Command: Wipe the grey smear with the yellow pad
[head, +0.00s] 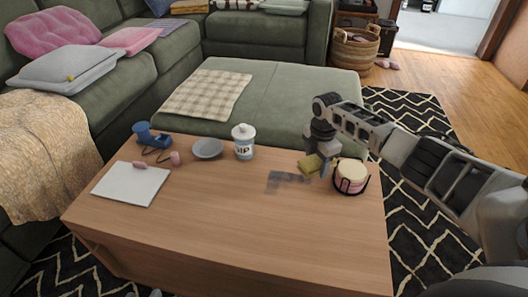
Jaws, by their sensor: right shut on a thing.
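The grey smear (287,179) is a patchy dark mark on the wooden table, right of the middle. The yellow pad (308,166) is tilted in my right gripper (317,168), which is shut on it. The pad is just up and right of the smear in the picture. I cannot tell whether it touches the table. The gripper hides part of the pad. Small grey tips at the bottom edge seem to be my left gripper (144,294). They are mostly cut off, so their opening is unclear.
A pink jar in a black wire holder (351,178) stands close right of the pad. A white-lidded tub (243,141), a grey dish (207,149), a blue object (150,137) and a white notebook (131,184) are further left. The table's front (230,230) is clear.

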